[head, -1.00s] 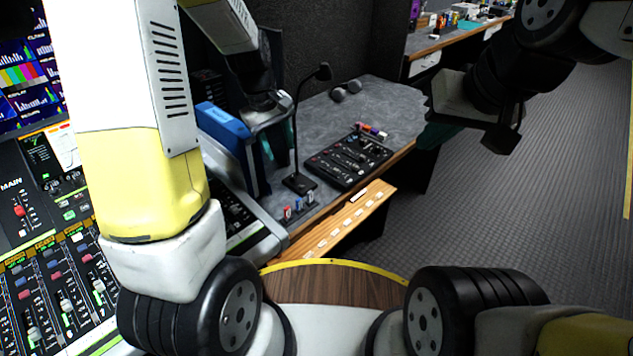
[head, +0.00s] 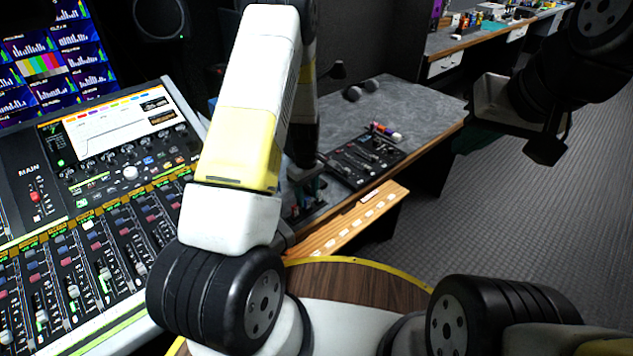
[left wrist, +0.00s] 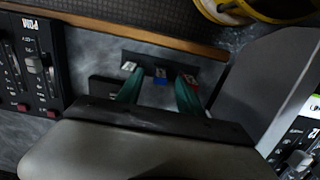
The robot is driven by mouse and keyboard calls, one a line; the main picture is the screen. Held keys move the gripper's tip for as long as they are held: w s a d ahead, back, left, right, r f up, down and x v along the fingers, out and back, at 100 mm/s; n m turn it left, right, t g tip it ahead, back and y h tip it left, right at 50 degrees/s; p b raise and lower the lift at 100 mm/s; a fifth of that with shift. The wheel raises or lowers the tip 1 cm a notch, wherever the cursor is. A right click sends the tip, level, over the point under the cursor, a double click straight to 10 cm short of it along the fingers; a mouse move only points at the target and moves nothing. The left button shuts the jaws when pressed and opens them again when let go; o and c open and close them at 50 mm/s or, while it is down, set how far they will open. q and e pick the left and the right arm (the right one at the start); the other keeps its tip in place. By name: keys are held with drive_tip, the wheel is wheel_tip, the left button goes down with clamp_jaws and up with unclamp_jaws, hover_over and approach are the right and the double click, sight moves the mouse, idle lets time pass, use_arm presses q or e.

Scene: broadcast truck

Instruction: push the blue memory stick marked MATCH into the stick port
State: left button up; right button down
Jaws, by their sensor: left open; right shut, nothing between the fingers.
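In the left wrist view my left gripper (left wrist: 159,88) is open, with its two teal fingers pointing at a dark holder strip (left wrist: 145,60) on the grey desk. A blue stick (left wrist: 160,81) shows between the fingertips, apart from both. A white-topped stick (left wrist: 128,66) is by the left finger and a red one (left wrist: 191,79) by the right finger. Any MATCH mark is too small to read. In the head view my left gripper (head: 308,188) is low over the desk, partly hidden by my arm. My right gripper (head: 476,141) is shut and empty, well away at the right. I cannot identify the stick port.
A black control panel (head: 362,160) lies on the desk beyond the left gripper, with small coloured items (head: 384,131) at its far edge. A wooden ledge (head: 350,222) runs along the desk front. The large mixing console (head: 85,250) fills the left. Open floor lies at right.

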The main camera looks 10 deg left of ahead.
use_arm(q)
wheel_tip(320, 180, down, 2)
drive_tip(key=shift+f, duration=0.1)
clamp_jaws()
